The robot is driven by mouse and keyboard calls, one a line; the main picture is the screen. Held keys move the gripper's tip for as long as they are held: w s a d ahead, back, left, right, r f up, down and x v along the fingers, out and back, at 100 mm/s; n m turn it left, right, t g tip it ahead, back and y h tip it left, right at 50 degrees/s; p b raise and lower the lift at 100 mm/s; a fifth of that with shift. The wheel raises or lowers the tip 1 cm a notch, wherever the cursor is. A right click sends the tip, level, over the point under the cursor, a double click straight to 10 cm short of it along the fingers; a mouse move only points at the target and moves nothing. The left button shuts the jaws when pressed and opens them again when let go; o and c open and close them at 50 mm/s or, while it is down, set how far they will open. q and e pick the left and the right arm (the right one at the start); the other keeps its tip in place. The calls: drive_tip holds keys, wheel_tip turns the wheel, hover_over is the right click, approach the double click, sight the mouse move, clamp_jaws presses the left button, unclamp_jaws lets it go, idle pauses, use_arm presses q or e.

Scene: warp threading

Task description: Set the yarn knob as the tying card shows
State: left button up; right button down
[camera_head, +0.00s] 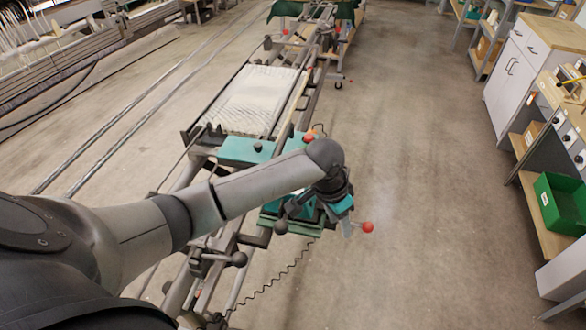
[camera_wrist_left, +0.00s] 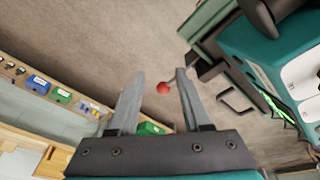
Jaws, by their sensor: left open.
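My left gripper (camera_head: 347,226) is at the right end of a teal machine head (camera_head: 255,150), close to a red ball (camera_head: 367,227) on a lever. In the left wrist view the gripper (camera_wrist_left: 158,74) is open and empty. The red ball (camera_wrist_left: 163,88) shows between its fingers there; I cannot tell its depth. The teal housing (camera_wrist_left: 262,48) with white panels (camera_wrist_left: 300,75) is at the right of that view; its markings are too small to read. I cannot make out the yarn knob or the tying card. My left arm hides part of the machine. My right gripper is out of view.
The frame carries white warp threads (camera_head: 262,98) and several black-ball levers, one being at the lower left (camera_head: 239,259). A bench with a green bin (camera_head: 562,203) and a white cabinet (camera_head: 515,75) stand at the right. The concrete floor between (camera_head: 430,150) is clear.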

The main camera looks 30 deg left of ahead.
use_arm(q)
drive_tip(key=w+a+r+n+g+y, duration=0.1)
drive_tip(key=a+r, duration=0.3)
drive_tip(key=r, duration=0.3)
drive_tip(key=a+r+p, duration=0.1)
drive_tip(key=a+r, duration=0.4)
drive_tip(key=r, duration=0.3)
drive_tip(key=w+a+r+n+g+y, duration=0.1)
drive_tip(key=a+r, duration=0.3)
drive_tip(key=r, duration=0.3)
wheel_tip(320, 180, down, 15)
drive_tip(key=shift+a+r+b, duration=0.1)
drive_tip(key=shift+a+b, duration=0.05)
drive_tip(key=shift+b, duration=0.75)
clamp_jaws()
